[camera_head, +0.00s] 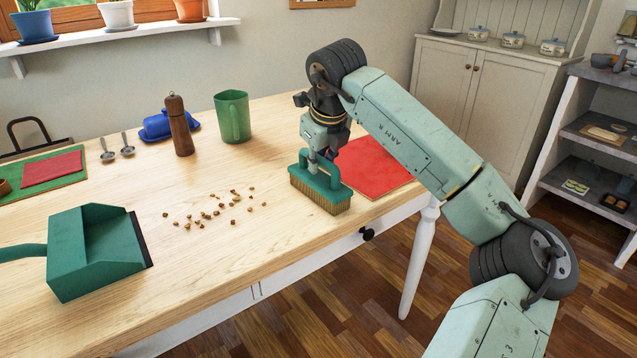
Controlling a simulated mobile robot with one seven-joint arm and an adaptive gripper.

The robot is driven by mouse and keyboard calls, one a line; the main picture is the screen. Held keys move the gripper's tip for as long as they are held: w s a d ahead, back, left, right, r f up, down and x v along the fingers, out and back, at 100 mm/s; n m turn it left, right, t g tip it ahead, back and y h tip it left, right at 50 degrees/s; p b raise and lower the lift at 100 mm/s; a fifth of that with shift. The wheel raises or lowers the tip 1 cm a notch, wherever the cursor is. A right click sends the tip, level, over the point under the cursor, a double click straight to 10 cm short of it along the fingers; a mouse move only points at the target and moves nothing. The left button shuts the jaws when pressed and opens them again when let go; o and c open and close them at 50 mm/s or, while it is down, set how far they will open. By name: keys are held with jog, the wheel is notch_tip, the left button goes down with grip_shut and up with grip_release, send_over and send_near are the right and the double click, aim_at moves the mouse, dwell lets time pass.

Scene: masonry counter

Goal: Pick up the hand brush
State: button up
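The hand brush (322,194) is green with tan bristles and an arched handle on top. It is upright, bristles down, at the front right part of the wooden table. I cannot tell whether its bristles touch the table top. My gripper (314,158) points down from above, with its fingertips at the brush's handle. One finger shows in front of the handle; the other is hidden, so I cannot see whether the fingers are closed on it.
A red mat (375,168) lies right behind the brush. Crumbs (215,212) are scattered left of it, and a green dustpan (92,250) lies at the front left. A green mug (233,118), a wooden pepper mill (180,128) and a blue butter dish (157,124) stand behind.

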grip_shut()
jog(key=shift+r, duration=0.2)
dwell(0.5)
jog(key=shift+r, duration=0.25)
notch_tip(320, 180, up, 3)
jog(key=shift+s+f+b, duration=0.1)
jog(key=shift+s+b, duration=0.05)
jog(key=shift+b, duration=0.15)
jog(key=s+a+r+b, duration=0.1)
jog(key=s+a+b, duration=0.2)
jog(key=s, duration=1.2)
jog(key=shift+a+r, duration=0.15)
jog(key=shift+a, duration=0.3)
jog(key=shift+s, duration=0.1)
